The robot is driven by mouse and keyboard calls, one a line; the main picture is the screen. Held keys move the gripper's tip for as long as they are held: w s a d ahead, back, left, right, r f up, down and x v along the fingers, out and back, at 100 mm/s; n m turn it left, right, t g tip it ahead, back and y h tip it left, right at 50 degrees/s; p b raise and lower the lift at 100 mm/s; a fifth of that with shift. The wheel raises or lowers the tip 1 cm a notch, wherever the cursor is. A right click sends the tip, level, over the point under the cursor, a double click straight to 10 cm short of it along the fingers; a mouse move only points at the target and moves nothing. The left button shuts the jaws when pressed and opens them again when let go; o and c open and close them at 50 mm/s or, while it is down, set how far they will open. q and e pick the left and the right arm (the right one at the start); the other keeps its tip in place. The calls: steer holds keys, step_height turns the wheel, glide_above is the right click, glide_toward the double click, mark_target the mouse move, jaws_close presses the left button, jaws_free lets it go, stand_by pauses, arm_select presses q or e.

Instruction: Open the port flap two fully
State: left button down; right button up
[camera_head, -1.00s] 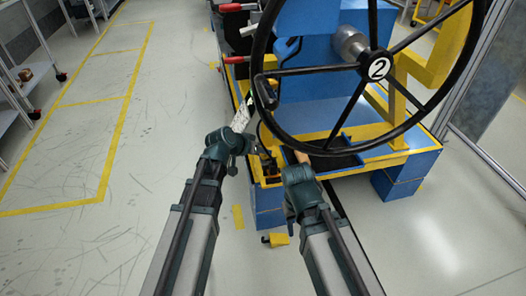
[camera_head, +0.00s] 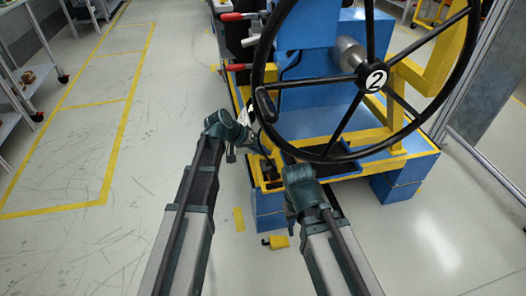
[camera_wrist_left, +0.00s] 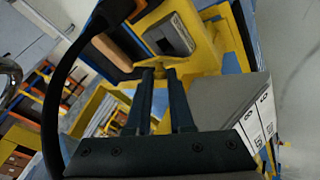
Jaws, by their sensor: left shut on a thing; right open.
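I cannot single out port flap two with certainty. In the left wrist view a grey, slotted panel in a yellow frame (camera_wrist_left: 170,36) lies just beyond my left fingertips. My left gripper (camera_wrist_left: 160,74) has its fingers close together against a yellow part (camera_wrist_left: 160,64), which seems to be what it holds; the contact is hard to make out. In the head view my left wrist is at the left side of the blue and yellow dashboard module (camera_head: 405,150), its fingers mostly hidden. My right gripper (camera_head: 297,160) is open by the module's front, largely hidden behind its own wrist.
A grey box with white labels (camera_wrist_left: 255,115) shows beside my left fingers. Red-handled levers (camera_head: 236,67) stick out on the module's left.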

arm_select(q)
steer(key=shift+w+a+r+n+g+h, duration=0.1)
steer(key=shift+w+a+n+g+h, duration=0.1)
steer(key=shift+w+g, duration=0.3)
steer(key=shift+w+a+r+n+g+h, duration=0.1)
steer(key=shift+w+n+g, duration=0.15)
steer(key=shift+g, duration=0.45)
steer(key=c, duration=0.8)
jaws_free()
steer(key=shift+p+v, duration=5.6)
steer(key=shift+v, duration=1.25)
steer(key=shift+w, duration=0.1)
